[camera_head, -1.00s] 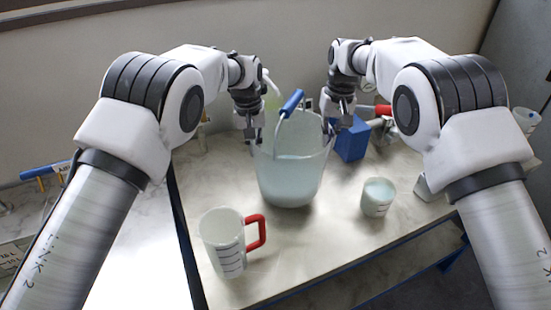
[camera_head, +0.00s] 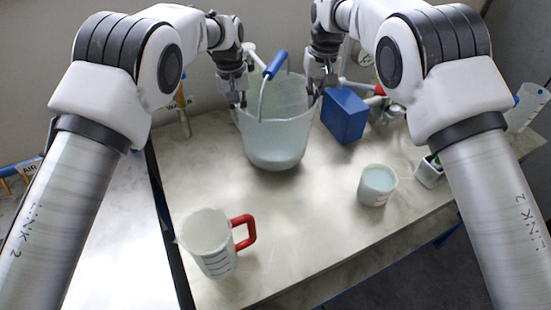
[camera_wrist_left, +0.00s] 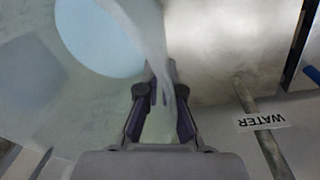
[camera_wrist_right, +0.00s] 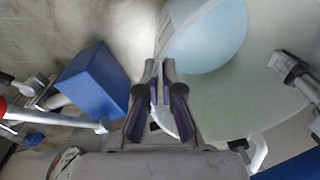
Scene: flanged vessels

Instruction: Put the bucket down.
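The translucent bucket (camera_head: 275,145), with pale liquid inside and a raised handle with a blue grip, is upright at the back of the marble-topped table (camera_head: 300,225). My left gripper (camera_head: 238,98) is shut on the left part of its rim. My right gripper (camera_head: 317,88) is shut on the right part. In the left wrist view the bucket (camera_wrist_left: 40,95) has its wall between the fingers. The right wrist view also shows the bucket (camera_wrist_right: 235,100) wall pinched between the fingertips. I cannot tell whether its base touches the tabletop.
A white measuring jug (camera_head: 208,243) with a red handle stands front left. A small beaker (camera_head: 377,185) of pale liquid is right of the bucket. A blue block (camera_head: 345,115) stands close behind right. A pipe labelled WATER (camera_wrist_left: 262,122) is near my left gripper. The middle front is clear.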

